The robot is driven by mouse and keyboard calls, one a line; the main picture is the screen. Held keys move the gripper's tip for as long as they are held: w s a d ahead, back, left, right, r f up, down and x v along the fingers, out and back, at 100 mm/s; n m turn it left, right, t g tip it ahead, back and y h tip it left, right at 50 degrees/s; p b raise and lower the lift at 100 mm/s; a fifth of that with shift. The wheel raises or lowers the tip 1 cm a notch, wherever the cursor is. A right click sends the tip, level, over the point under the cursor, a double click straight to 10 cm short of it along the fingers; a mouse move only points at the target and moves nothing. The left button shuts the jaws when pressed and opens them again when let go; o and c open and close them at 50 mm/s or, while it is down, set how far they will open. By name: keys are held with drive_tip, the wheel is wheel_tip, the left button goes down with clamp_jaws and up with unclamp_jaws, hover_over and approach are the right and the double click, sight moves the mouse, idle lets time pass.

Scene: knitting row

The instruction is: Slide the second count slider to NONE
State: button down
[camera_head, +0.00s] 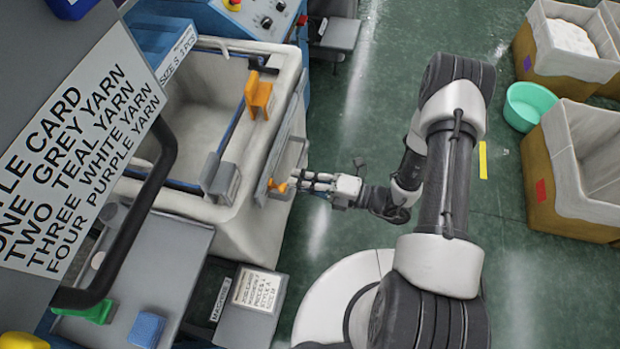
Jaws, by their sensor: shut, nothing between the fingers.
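A small orange knob (279,186) sits at the lower end of a grey slotted panel (291,160) on the side of the white bin-like machine body (242,215). I cannot read any position marks there, and NONE is not legible. My gripper (297,181) is shut and empty, with its fingertips just right of the knob; I cannot tell whether they touch it. No visible label says which one is the second count slider.
A sign (85,145) lists yarn colours at left. A black curved handle (130,225) and a job card stand (258,292) are nearby. A teal basin (530,106) and brown-sided bins (570,185) stand at right.

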drive_tip(key=shift+s+a+r+g+y, duration=0.15)
drive_tip(key=shift+a+r, duration=0.05)
drive_tip(key=shift+a, duration=0.15)
drive_tip(key=shift+s+a+r+g+y, duration=0.1)
drive_tip(key=shift+a+r+g+y, duration=0.1)
drive_tip(key=shift+a, duration=0.15)
drive_tip(key=shift+s+a, duration=0.25)
drive_tip(key=shift+s, duration=0.65)
drive_tip(key=shift+w+d, duration=0.35)
drive_tip(key=shift+w, duration=0.25)
drive_tip(key=shift+d, duration=0.1)
approach(286, 185)
drive_tip(key=shift+w+a+f+n, duration=0.15)
drive_tip(key=shift+w+a, duration=0.35)
drive_tip(key=shift+a, duration=0.05)
drive_tip(key=shift+w+a+f+n, duration=0.15)
drive_tip(key=shift+w+a+f, duration=0.05)
drive_tip(key=shift+w+a, duration=0.3)
